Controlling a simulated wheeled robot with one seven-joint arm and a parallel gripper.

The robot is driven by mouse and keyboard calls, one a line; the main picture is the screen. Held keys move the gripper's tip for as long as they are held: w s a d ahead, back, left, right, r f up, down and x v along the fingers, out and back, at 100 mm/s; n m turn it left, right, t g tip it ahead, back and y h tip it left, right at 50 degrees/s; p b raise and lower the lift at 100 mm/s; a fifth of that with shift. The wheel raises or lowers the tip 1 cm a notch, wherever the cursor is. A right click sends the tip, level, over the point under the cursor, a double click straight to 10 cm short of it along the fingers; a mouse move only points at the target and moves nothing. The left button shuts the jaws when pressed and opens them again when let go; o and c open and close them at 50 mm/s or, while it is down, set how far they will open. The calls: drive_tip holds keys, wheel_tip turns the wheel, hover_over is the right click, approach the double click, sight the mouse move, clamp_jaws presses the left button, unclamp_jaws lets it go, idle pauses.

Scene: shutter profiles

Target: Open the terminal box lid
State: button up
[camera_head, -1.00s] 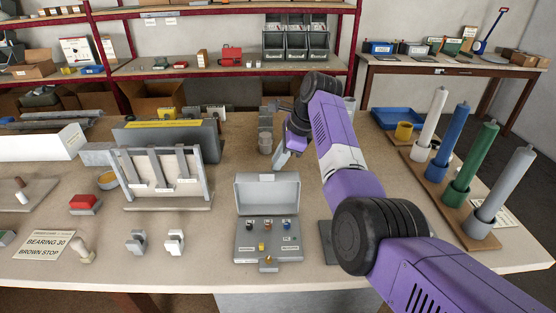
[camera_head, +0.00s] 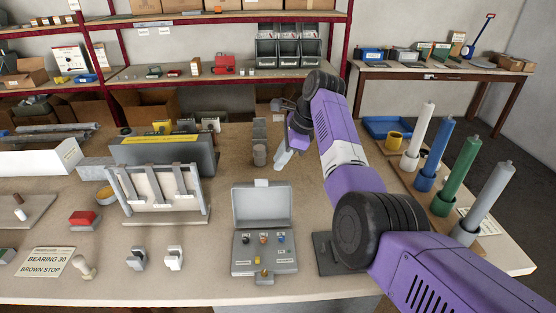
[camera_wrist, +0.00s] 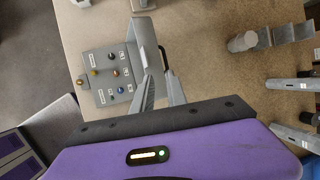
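The terminal box (camera_head: 265,267) is a grey case on the bench in front of me. Its lid (camera_head: 262,205) stands raised at the back edge, so the inside panel with several coloured terminals shows. In the wrist view the box (camera_wrist: 98,68) is at the upper left, with the lid (camera_wrist: 146,45) standing up on its right side. My gripper (camera_head: 281,160) is above the bench, behind and slightly right of the lid. In the wrist view its two fingers (camera_wrist: 158,76) are apart with nothing between them. They overlap the lid's lower end in that picture; I see no clear contact.
A dark flat plate (camera_head: 328,255) lies right of the box. A rack with hanging grey profiles (camera_head: 160,195) stands to the left, and two small clips (camera_head: 155,258) lie nearer. Several coloured posts (camera_head: 455,165) stand on a board at right.

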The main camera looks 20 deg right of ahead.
drive_tip(key=shift+d+r+p, duration=0.25)
drive_tip(key=shift+r+p, duration=0.1)
drive_tip(key=shift+r, duration=0.15)
drive_tip(key=shift+d+r+p, duration=0.2)
drive_tip(key=shift+r+p, duration=0.1)
drive_tip(key=shift+r, duration=0.2)
